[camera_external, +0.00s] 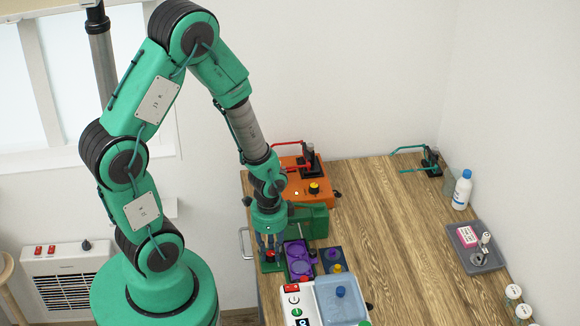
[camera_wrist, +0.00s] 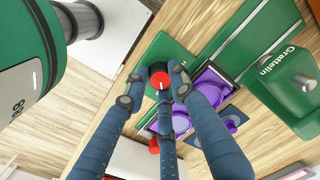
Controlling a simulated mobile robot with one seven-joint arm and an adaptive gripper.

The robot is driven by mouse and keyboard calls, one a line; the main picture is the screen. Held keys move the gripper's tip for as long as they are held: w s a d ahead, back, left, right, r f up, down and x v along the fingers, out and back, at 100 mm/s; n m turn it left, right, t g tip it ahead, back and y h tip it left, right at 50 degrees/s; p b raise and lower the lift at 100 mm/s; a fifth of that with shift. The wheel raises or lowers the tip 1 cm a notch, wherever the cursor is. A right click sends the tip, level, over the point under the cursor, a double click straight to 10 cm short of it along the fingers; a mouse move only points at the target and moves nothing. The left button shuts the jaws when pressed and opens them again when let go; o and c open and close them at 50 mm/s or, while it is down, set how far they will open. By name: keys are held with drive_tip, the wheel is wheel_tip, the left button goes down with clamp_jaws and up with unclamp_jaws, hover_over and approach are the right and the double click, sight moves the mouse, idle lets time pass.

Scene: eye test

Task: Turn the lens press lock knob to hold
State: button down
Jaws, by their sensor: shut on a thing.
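The lens press (camera_wrist: 295,80) is a green machine with lettering on its side, at the right of the wrist view; in the external view it (camera_external: 308,222) stands near the table's left edge. Its lock knob (camera_wrist: 160,79) is red with a white pointer mark and sits on a green plate (camera_wrist: 170,52). My gripper (camera_wrist: 157,88) has blue fingers closed around this knob from several sides. In the external view my gripper (camera_external: 270,246) points down over the plate. I cannot read any hold marking by the knob; fingers cover part of the plate.
Purple round holders (camera_external: 300,260) lie right beside the gripper. A white control box with a grey basin (camera_external: 342,300) stands in front. An orange device (camera_external: 312,188) stands behind the press. A grey tray (camera_external: 467,259) and white bottle (camera_external: 462,190) are far right. The table's middle is clear.

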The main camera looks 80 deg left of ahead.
sight(270, 255)
drive_tip(key=c, duration=1.4)
unclamp_jaws()
drive_tip(key=shift+s, duration=0.15)
drive_tip(key=shift+c, duration=0.2)
drive_tip(key=shift+r, duration=0.15)
drive_tip(key=shift+r, duration=0.6)
wheel_tip(270, 255, up, 10)
drive_tip(key=shift+d+r, duration=0.2)
